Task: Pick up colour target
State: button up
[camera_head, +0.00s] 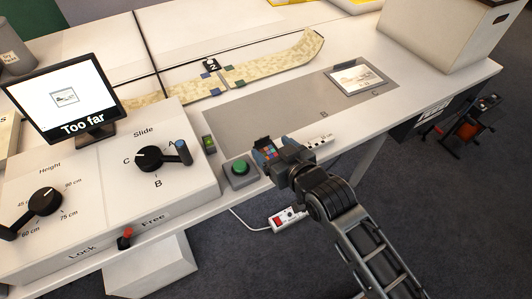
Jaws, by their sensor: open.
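The colour target (267,149), a small dark card with several coloured patches, lies at the table's front edge, right of the green button. My gripper (279,158) is open right at the target's near side. Its fingers overlap the target's lower right part in this view, so I cannot tell whether they touch it or whether it sits between them.
A green button (239,168) on a grey base stands just left, beside a control box (125,180) with knobs. A white scale strip (320,140) lies right of my gripper. A framed picture (355,78) rests on the grey mat (270,108). A large box (440,35) stands back right.

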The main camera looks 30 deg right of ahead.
aim_at(262, 140)
jog(key=shift+x, duration=2.75)
jog(key=shift+d+f, duration=0.15)
jog(key=shift+c, duration=0.2)
jog(key=shift+s, duration=0.1)
jog(key=c, duration=1.1)
